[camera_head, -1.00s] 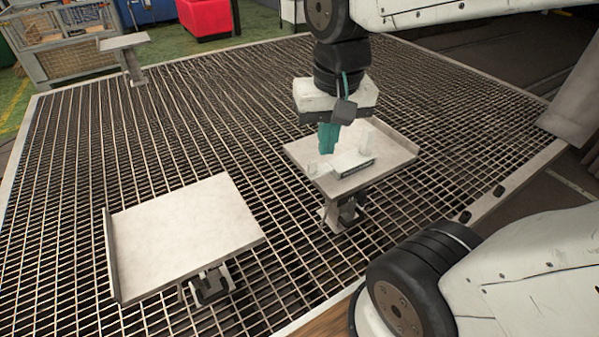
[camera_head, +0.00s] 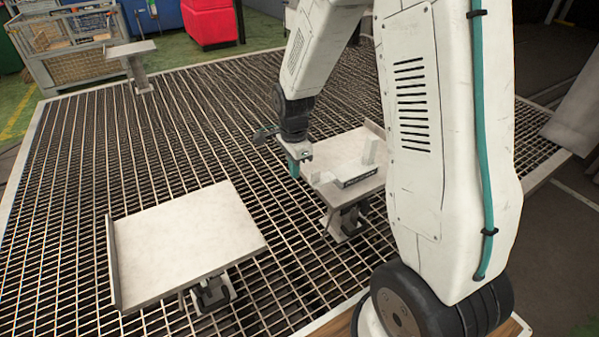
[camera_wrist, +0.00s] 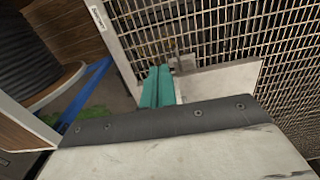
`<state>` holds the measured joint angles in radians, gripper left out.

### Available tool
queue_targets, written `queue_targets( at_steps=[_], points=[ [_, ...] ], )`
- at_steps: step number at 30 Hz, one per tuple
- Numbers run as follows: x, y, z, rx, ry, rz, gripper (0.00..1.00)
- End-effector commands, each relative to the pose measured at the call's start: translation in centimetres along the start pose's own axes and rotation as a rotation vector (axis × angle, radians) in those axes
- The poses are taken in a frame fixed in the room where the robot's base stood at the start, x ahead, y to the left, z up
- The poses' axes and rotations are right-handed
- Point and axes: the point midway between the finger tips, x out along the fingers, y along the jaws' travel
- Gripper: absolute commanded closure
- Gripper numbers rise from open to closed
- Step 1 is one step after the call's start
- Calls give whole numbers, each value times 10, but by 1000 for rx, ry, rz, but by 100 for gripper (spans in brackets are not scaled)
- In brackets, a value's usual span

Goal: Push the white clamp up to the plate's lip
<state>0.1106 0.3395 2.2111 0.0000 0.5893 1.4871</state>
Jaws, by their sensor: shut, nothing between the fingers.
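The white clamp (camera_head: 369,153) is on the right-hand plate (camera_head: 338,150) in the head view. It has a short upright part and lies near a dark-fronted strip along the plate's near side. The plate's raised lip (camera_head: 374,129) is at its far right edge, with bare plate between. My gripper (camera_head: 293,169) is at the plate's left edge, teal fingers pointing down, apart from the clamp. In the wrist view my fingers (camera_wrist: 157,88) are together and empty. A pale plate surface (camera_wrist: 225,82) lies just beyond them; I cannot make out the clamp there.
A second, empty plate (camera_head: 185,235) with a lip on its left side stands at the front left. A small plate on a post (camera_head: 130,48) stands far back left, by a mesh crate (camera_head: 75,50). Open grating (camera_head: 200,130) lies between. My arm covers the right side of the head view.

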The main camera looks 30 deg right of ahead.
Motion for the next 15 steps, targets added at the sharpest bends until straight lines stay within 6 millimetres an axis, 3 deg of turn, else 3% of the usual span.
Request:
queue_targets(
  at_steps=[12,15],
  points=[
    [88,2,0,-2,0,6,100],
    [83,1,-20,2,0,0,100]
  ],
)
